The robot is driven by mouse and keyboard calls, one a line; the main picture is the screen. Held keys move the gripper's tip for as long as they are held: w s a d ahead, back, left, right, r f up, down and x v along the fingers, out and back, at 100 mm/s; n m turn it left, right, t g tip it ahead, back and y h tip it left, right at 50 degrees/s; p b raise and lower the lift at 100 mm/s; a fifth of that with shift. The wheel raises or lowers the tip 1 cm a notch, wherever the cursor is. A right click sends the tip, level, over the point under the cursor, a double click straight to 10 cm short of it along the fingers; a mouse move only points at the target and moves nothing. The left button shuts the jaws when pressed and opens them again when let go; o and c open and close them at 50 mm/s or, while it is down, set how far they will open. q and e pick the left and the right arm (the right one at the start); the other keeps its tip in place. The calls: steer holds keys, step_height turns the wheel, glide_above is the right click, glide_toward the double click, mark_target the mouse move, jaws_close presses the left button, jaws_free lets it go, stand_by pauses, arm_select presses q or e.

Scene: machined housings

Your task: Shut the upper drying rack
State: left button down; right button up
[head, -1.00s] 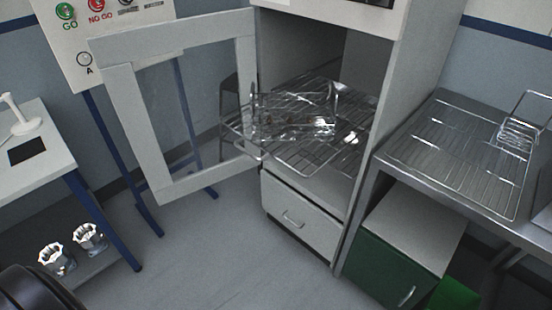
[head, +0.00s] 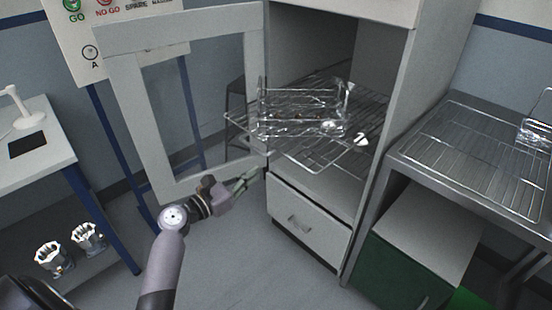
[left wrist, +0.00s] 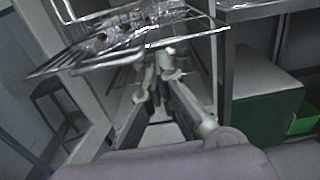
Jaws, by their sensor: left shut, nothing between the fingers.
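The drying rack (head: 313,155) is a chrome wire shelf in the open cabinet. It sticks out past the front, and a wire basket (head: 298,112) with shiny parts stands on it. In the left wrist view, the rack (left wrist: 105,62) spans the top, above and beyond the fingers. My left gripper (head: 246,181) is shut and empty, in front of the cabinet and just below the rack's front edge in the head view. It also shows in the left wrist view (left wrist: 158,68). I cannot tell whether it touches the rack. My right gripper is out of view.
The framed cabinet door (head: 125,110) stands open on the left, close to my left arm. A closed drawer (head: 305,222) is below the rack. A steel bench (head: 470,160) with wire racks stands right, above a green cabinet (head: 395,275). Floor is clear in front.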

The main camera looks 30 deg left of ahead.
mark_target(283, 155)
arm_select(q)
steer(key=x, duration=1)
steer(key=shift+f+p, duration=0.15)
steer(key=shift+p, duration=0.2)
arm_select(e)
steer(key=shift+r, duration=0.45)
